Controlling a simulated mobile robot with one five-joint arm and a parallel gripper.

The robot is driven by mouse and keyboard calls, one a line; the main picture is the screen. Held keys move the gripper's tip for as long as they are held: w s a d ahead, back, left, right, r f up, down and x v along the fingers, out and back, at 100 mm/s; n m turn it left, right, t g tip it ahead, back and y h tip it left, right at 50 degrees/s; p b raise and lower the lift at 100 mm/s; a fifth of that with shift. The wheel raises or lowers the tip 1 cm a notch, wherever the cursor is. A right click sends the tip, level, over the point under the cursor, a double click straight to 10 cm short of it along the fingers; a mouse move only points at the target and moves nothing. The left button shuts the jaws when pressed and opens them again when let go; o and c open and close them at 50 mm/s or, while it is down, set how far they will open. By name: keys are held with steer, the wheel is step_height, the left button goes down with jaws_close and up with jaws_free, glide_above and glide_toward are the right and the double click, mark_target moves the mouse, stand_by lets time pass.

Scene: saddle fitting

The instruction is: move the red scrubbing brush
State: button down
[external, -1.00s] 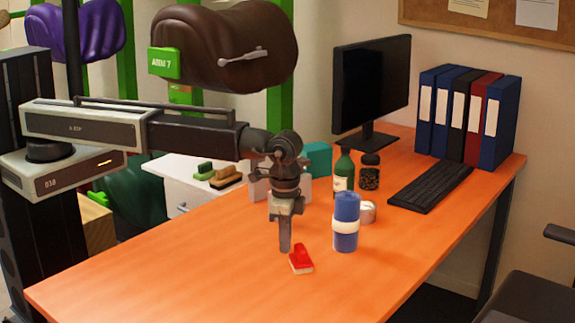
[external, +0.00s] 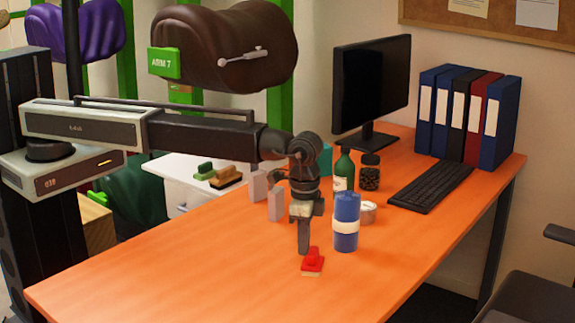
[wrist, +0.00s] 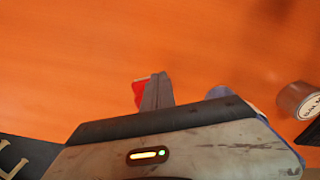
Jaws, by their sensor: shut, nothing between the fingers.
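The red scrubbing brush (external: 312,262) lies on the orange desk, its pale bristle edge toward the front. It also shows in the wrist view (wrist: 139,93), partly hidden behind the fingers. My gripper (external: 304,250) points down just behind and left of the brush, fingers together. In the wrist view the closed fingers (wrist: 157,90) stand right beside the red brush. I cannot tell whether they touch it. Nothing is held between them.
A blue roll with a white band (external: 346,222) stands close to the right of my gripper. The desk's front left (external: 180,270) is clear.

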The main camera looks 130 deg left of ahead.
steer(key=shift+s+d, duration=0.2)
steer(key=shift+s, duration=0.1)
steer(key=s, duration=0.1)
steer(key=s+d, duration=0.1)
steer(key=s+r+p, duration=0.1)
steer(key=shift+s+d+r, duration=0.1)
steer(key=shift+s+d, duration=0.1)
steer(key=shift+d, duration=0.05)
step_height(320, 180, up, 9)
steer(key=p, duration=0.9)
steer(key=s+d+m, duration=0.2)
steer(key=s+d, duration=0.2)
steer(key=d, duration=1.1)
steer(key=s+d+m, duration=0.1)
steer(key=s+d, duration=0.3)
steer(key=s, duration=0.3)
steer(key=s+d+m, duration=0.1)
steer(key=s+d, duration=0.3)
steer(key=s, duration=0.3)
steer(key=shift+m, duration=0.4)
